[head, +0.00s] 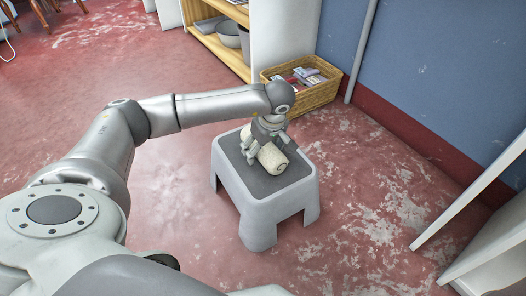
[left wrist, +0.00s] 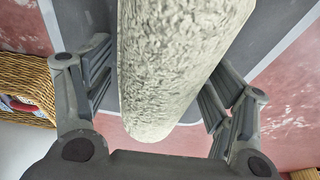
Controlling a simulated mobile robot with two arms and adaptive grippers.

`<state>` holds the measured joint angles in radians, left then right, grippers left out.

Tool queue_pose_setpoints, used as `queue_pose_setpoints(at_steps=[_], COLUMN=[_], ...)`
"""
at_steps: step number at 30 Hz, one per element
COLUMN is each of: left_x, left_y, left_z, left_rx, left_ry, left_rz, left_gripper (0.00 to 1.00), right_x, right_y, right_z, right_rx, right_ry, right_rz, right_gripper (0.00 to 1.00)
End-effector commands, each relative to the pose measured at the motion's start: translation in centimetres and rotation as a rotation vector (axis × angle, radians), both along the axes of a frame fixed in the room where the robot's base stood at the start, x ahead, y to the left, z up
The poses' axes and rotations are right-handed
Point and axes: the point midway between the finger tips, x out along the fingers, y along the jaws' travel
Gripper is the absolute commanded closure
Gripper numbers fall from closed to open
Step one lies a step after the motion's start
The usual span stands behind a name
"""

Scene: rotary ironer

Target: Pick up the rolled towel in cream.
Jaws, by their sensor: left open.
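The cream rolled towel (head: 272,158) lies on the dark top of a grey step stool (head: 260,206) in the head view. My left gripper (head: 263,150) is over the towel from above, with its fingers down around it. In the left wrist view the towel (left wrist: 178,60) runs between the two open fingers of the gripper (left wrist: 158,100). The left finger appears a little apart from the towel; the right finger is close to it, and I cannot tell whether it touches. My right gripper is not in view.
A wicker basket (head: 313,96) with several small packets stands behind the stool, beside a wooden shelf (head: 215,42). A blue wall (head: 440,75) is at the right. White panels (head: 480,190) stand at the right edge. The red floor left of the stool is clear.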

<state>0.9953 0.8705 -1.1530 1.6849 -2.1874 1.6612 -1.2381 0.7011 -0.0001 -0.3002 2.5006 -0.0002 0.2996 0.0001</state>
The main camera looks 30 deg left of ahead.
Motion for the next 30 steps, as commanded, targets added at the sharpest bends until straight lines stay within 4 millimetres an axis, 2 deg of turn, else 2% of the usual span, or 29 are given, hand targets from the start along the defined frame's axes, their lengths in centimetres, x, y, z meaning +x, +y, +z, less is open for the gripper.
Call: queue_pose_setpoints(at_steps=[5, 16, 25, 30], left_x=[0.0, -0.02, 0.0, 0.01], left_y=[0.02, 0.01, 0.0, 0.02], left_z=[0.07, 0.06, 0.21, 0.95], left_rx=[0.0, 0.0, 0.0, 0.0], left_ry=[0.0, 0.0, 0.0, 0.0], left_rz=[0.0, 0.0, 0.0, 0.001], left_gripper=[0.23, 0.71, 0.73, 0.73], right_x=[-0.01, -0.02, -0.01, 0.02], right_y=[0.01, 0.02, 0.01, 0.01], right_z=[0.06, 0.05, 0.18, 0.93], right_rx=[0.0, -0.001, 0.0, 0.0], right_ry=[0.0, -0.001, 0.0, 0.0], right_rz=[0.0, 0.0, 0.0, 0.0], right_gripper=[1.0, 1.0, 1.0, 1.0])
